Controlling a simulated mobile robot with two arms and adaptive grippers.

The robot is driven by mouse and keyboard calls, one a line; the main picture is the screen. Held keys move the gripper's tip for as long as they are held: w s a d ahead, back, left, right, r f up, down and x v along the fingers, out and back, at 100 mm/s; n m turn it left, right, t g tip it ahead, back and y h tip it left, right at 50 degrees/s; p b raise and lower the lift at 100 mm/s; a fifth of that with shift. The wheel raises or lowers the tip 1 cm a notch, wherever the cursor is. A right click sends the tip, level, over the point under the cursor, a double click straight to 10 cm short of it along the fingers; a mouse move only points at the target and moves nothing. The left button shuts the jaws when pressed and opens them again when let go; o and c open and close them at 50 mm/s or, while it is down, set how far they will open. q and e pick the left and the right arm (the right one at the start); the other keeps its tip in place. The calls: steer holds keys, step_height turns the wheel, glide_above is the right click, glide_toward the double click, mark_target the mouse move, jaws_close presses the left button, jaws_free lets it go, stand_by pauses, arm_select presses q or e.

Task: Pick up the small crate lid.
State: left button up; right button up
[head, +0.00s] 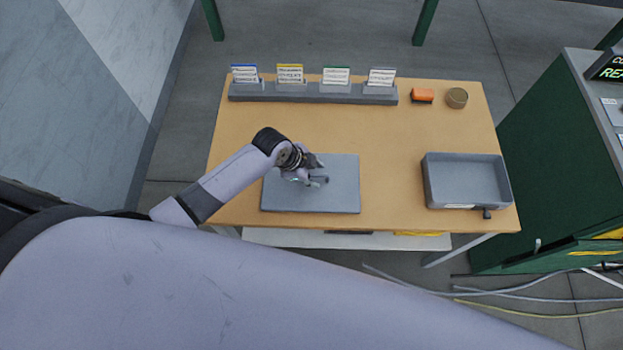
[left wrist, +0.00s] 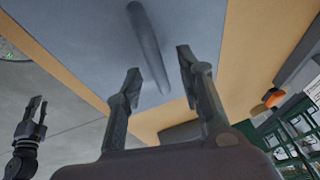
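The small crate lid (head: 338,198) is a flat blue-grey plate lying on the wooden table, with a short bar handle on its top. My left gripper (head: 318,172) is over the lid, at the handle, and hides part of it. In the left wrist view, the lid (left wrist: 85,40) fills the upper left. The handle (left wrist: 150,45) runs between the open fingers of my left gripper (left wrist: 160,65), with a gap on both sides. My right gripper (left wrist: 36,112) shows at the left of the left wrist view, away from the lid, its fingers apart and empty.
An open grey crate (head: 465,207) stands at the table's right. A rack (head: 312,93) with several cards, an orange block (head: 422,95) and a round tin (head: 457,98) are along the back. A green machine (head: 550,150) stands to the right. Cables (head: 500,292) lie on the floor.

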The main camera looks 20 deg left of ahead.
mark_target(313, 175)
arm_select(q)
steer(key=shift+c, duration=0.5)
steer(key=c, duration=0.5)
jaws_close()
step_height(313, 175, up, 20)
steer(key=b, duration=0.2)
